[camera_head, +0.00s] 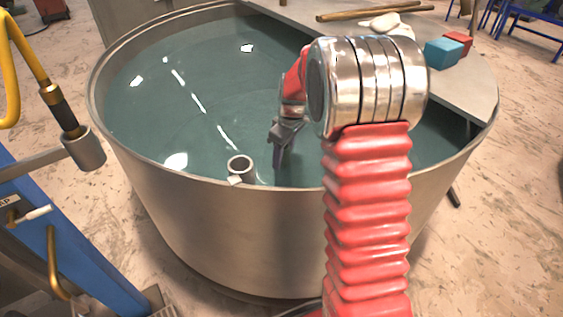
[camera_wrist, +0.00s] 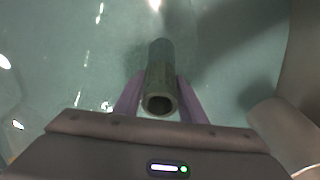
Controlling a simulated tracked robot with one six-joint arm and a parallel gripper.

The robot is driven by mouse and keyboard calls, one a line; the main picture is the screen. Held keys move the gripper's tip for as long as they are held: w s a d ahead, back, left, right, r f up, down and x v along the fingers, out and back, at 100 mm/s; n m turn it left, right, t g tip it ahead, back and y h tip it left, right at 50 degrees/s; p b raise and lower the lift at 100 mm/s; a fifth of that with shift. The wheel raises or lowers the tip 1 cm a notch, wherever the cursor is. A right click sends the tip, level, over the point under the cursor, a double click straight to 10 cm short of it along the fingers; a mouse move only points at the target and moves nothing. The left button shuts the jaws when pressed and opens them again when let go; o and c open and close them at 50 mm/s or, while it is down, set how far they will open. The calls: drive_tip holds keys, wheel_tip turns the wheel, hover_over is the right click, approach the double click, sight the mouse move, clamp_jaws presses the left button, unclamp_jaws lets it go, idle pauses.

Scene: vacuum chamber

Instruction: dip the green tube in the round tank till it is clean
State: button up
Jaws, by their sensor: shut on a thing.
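The round tank (camera_head: 240,235) is a wide metal vat filled with blue-green liquid (camera_head: 150,90). My gripper (camera_head: 279,160) reaches over the near rim and points down inside the tank, low over the liquid. In the wrist view my gripper (camera_wrist: 160,92) has its two purple-tinted fingers shut on the green tube (camera_wrist: 160,72). The tube's open near end faces the camera, and its body runs away from me toward the liquid. How deep it sits, and whether dirt remains on it, I cannot tell. In the head view the tube cannot be made out.
A short grey pipe socket (camera_head: 240,168) stands at the near rim, left of my gripper. A grey shelf (camera_head: 470,85) over the tank's right side bears a teal block (camera_head: 444,51), a red block (camera_head: 459,40), gloves (camera_head: 388,25) and a rod. A blue frame (camera_head: 75,250) stands at left.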

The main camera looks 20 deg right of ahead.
wheel_tip(320, 180, up, 17)
idle(1.1)
idle(0.3)
wheel_tip(320, 180, up, 12)
idle(0.9)
drive_tip(key=shift+s, duration=0.1)
idle(0.3)
